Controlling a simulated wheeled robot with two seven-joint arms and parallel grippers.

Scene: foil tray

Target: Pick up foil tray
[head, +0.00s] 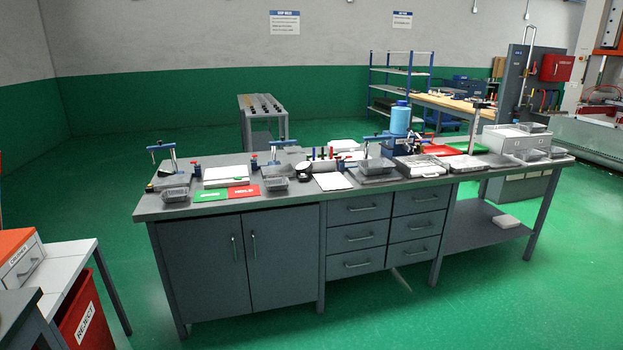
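Several small grey tray-like containers that look like foil trays stand on the long grey workbench (300,207). One foil tray (175,194) is near the bench's left end, and another foil tray (276,184) is right of the red card. More tray-like containers (530,155) sit at the bench's right end, small in the picture. I cannot tell which one the task names. Neither of my grippers is in view.
Green and red cards (243,191), clamp stands (169,160), a blue bottle (400,118) and a white bin (512,138) crowd the bench. A white side table (68,262) and a red REJECT bin (88,318) stand at lower left. Green floor (480,315) in front is open.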

